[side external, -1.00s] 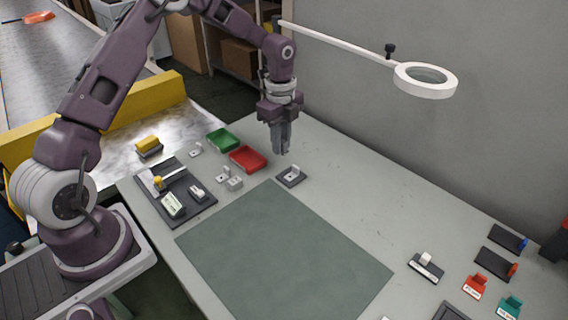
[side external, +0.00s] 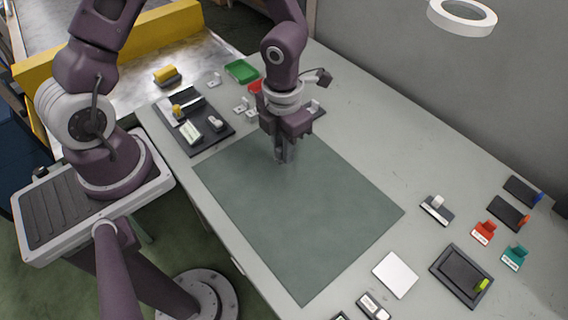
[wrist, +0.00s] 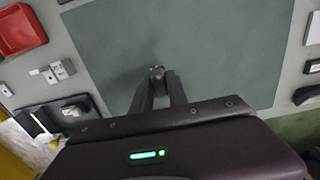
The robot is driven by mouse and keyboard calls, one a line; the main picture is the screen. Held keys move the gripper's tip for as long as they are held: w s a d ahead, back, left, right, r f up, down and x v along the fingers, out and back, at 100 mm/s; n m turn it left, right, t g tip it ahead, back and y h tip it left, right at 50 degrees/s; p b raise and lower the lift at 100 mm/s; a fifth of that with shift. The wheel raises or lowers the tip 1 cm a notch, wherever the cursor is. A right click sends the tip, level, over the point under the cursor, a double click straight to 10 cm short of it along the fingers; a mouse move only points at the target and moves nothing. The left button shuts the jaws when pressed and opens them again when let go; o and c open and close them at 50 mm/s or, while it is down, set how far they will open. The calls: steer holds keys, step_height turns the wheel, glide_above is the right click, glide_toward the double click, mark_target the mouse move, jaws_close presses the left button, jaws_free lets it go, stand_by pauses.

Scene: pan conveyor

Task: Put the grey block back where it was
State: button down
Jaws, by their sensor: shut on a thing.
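My gripper (side external: 284,160) points down over the far part of the green mat (side external: 300,215). In the wrist view its fingertips (wrist: 157,74) are closed on a small dark grey block (wrist: 157,71), mostly hidden by the fingers. In the side view the block cannot be made out. The fingertips look low over the mat; whether the block touches it, I cannot tell. Light grey blocks (wrist: 62,69) lie off the mat near the red tray (wrist: 20,30).
A dark fixture board (side external: 208,138) and a green tray (side external: 241,71) stand at the far left. A dark pad with a light upright part (side external: 316,109) is behind my gripper. A white plate (side external: 395,274) and a dark tray (side external: 461,275) lie front right. The mat's near part is clear.

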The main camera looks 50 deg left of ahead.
mark_target(284, 171)
step_height(284, 171, down, 5)
steer(key=shift+f, duration=0.1)
steer(key=c, duration=1.3)
jaws_free()
steer(key=shift+f, duration=0.1)
